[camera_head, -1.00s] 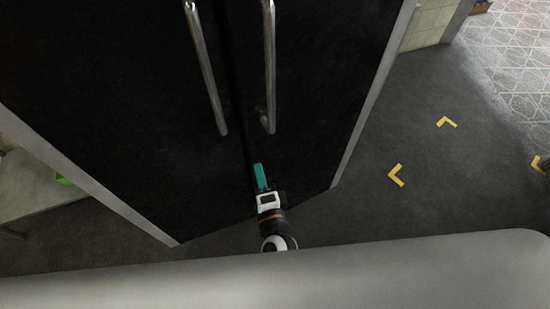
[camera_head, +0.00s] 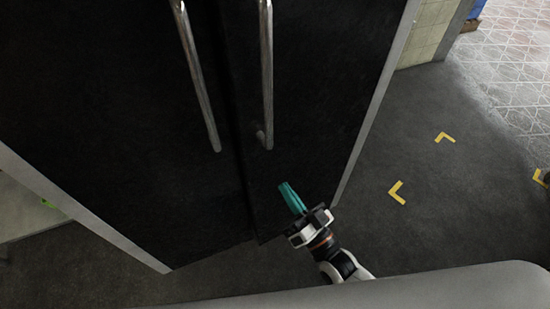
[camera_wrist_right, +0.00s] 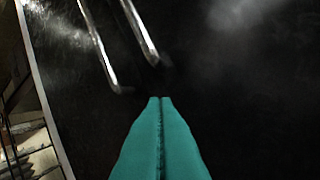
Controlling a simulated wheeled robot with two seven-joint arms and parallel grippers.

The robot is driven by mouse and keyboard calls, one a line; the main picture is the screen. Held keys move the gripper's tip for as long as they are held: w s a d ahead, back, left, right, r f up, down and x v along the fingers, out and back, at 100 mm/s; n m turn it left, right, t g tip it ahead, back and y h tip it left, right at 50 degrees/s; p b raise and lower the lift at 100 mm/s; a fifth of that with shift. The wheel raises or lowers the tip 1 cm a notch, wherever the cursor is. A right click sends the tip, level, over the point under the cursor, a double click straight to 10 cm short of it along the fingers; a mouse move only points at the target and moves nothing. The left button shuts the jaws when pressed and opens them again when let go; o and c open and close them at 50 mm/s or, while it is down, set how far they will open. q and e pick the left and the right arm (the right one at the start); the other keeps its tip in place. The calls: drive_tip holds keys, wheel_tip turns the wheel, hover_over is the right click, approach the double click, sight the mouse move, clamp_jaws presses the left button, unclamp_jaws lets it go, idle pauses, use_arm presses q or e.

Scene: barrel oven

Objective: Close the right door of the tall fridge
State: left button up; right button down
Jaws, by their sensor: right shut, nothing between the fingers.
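The tall fridge has two black doors with upright metal bar handles. Its right door (camera_head: 315,110) has the handle (camera_head: 266,70) near its inner edge. The right door's lower inner corner sits slightly forward of the left door (camera_head: 110,130), so it looks a little ajar. My right gripper (camera_head: 284,188) is shut and empty, its teal fingers in front of the right door's lower part. In the right wrist view the closed fingers (camera_wrist_right: 160,100) point at the dark door surface, below the handles; I cannot tell whether they touch it. My left gripper is not in view.
Grey floor (camera_head: 430,220) with yellow corner marks (camera_head: 397,192) lies open to the right of the fridge. A tiled wall (camera_head: 428,35) stands behind at the right. A pale surface (camera_head: 25,210) shows at the left.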

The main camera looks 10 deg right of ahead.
use_arm(q)
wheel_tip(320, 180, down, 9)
drive_tip(key=b, duration=0.7)
use_arm(e)
drive_tip(key=w+d+r+n+g+y, duration=0.25)
drive_tip(key=d+n+g, duration=0.3)
drive_tip(key=n, duration=0.95)
drive_tip(key=w+d+r+n+g+y, duration=0.1)
drive_tip(key=d+r+n+g+y, duration=0.35)
drive_tip(key=n, duration=1.15)
drive_tip(key=w+a+p, duration=0.1)
drive_tip(key=w+a, duration=0.1)
drive_tip(key=a, duration=0.1)
drive_tip(key=w+a+f+g+p, duration=0.1)
drive_tip(key=w+a, duration=0.2)
drive_tip(key=a, duration=0.1)
drive_tip(key=w+a+g+h+p, duration=0.1)
drive_tip(key=w+a+p, duration=0.1)
drive_tip(key=w+a, duration=0.1)
drive_tip(key=shift+a+f, duration=0.2)
drive_tip(key=shift+f, duration=0.2)
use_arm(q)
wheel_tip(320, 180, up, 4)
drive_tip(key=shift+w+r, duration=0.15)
use_arm(e)
drive_tip(key=shift+s, duration=0.1)
